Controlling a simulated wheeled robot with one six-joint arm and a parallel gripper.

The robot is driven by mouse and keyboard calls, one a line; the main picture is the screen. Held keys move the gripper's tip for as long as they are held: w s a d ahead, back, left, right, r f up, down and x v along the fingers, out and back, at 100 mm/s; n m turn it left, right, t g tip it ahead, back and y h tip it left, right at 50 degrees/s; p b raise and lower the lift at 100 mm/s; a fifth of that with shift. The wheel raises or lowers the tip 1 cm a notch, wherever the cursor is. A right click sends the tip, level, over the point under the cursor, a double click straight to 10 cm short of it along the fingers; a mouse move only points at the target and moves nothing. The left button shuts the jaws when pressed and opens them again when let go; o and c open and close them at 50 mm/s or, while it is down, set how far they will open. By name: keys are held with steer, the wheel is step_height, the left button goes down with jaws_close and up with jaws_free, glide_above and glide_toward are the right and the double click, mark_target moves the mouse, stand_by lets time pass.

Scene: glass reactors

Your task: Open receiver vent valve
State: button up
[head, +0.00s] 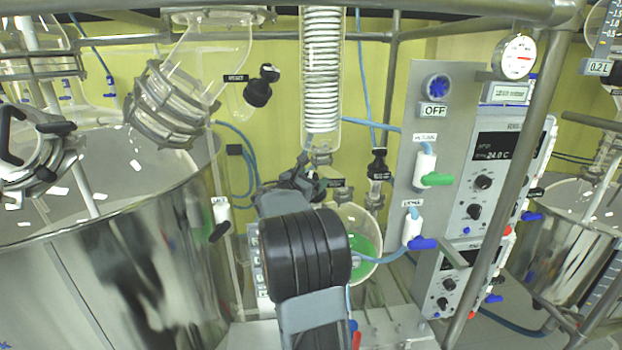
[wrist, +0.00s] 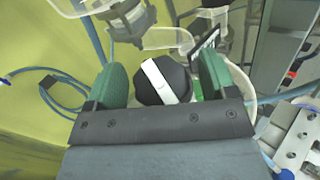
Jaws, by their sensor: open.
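A round black knob with a white stripe (wrist: 165,80) sits between the green fingers of my gripper (wrist: 160,85) in the wrist view. The fingers are open, one on each side of the knob; I cannot tell whether either touches it. In the head view, my gripper (head: 305,182) is below the coiled glass condenser, and my arm hides most of the knob area. A round vessel with green content (head: 362,243) stands just behind and below my arm.
A grey control panel (head: 402,155) with a green-handled valve (head: 437,179) and a blue-handled valve (head: 422,243) stands to the right. A large steel vessel (head: 130,265) fills the left. The condenser (head: 322,75) hangs close above. Blue hoses (wrist: 62,90) run along the wall.

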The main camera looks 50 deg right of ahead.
steer(key=shift+c, duration=0.3)
steer(key=c, duration=0.9)
steer(key=shift+o, duration=0.2)
steer(key=shift+t+b, duration=0.3)
steer(key=shift+b, duration=0.15)
